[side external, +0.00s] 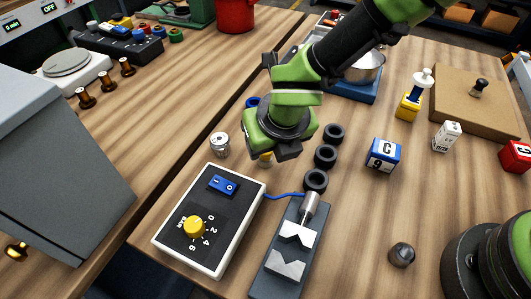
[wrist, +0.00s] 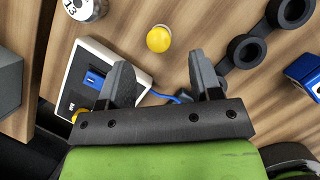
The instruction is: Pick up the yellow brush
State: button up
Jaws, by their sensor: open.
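A small round yellow top (wrist: 159,38) shows in the wrist view, just beyond my fingertips and roughly centred between them. It appears to be the yellow brush seen from above, though bristles cannot be made out. In the side view a little of it (side external: 266,160) shows below my gripper (side external: 275,150), which hides most of it. In the wrist view my gripper (wrist: 160,65) is open, its two dark fingers wide apart with nothing between them.
A white control box (side external: 210,220) with a blue switch and yellow knob stands in front, beside a grey V-block fixture (side external: 285,255). Black rings (side external: 325,156) lie to the right and a silver can (side external: 220,145) to the left. Bare wood lies around the yellow top.

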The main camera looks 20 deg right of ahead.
aim_at(266, 156)
jog(key=x, duration=0.5)
jog(key=shift+w+f, duration=0.25)
jog(key=shift+w, duration=0.1)
jog(key=c, duration=1)
